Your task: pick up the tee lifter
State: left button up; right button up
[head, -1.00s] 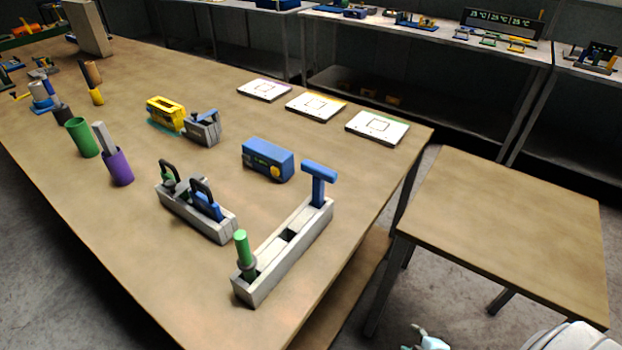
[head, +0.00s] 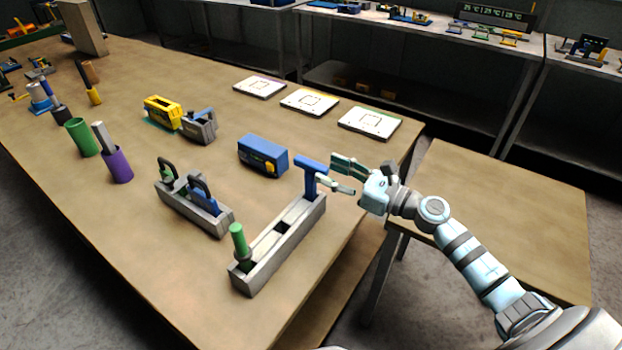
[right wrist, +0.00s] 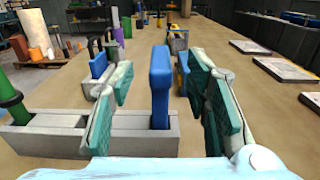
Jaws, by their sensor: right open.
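The tee lifter is a blue T-shaped tool (head: 311,175) standing upright in the far right end of a long grey rack (head: 272,255). In the right wrist view the tee lifter (right wrist: 160,85) stands upright between the spread fingers. My right gripper (head: 345,176) is open and empty, just right of the tee lifter near its crossbar. In the right wrist view my right gripper (right wrist: 165,100) has one green-padded finger on each side of it. I cannot tell whether either finger touches it. My left gripper is not in view.
A green-handled tool (head: 239,241) stands in the rack's near end. A second grey rack (head: 205,217) with two looped handles is to the left. A blue box (head: 262,155) lies behind the tee lifter. White plates (head: 370,122) lie at the back edge.

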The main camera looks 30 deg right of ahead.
aim_at(295, 157)
jog(key=p+x, duration=0.1)
jog(key=x, duration=0.5)
jog(key=shift+w+a+f, duration=0.15)
jog(key=shift+w, duration=0.05)
jog(key=shift+s, duration=0.1)
grip_shut()
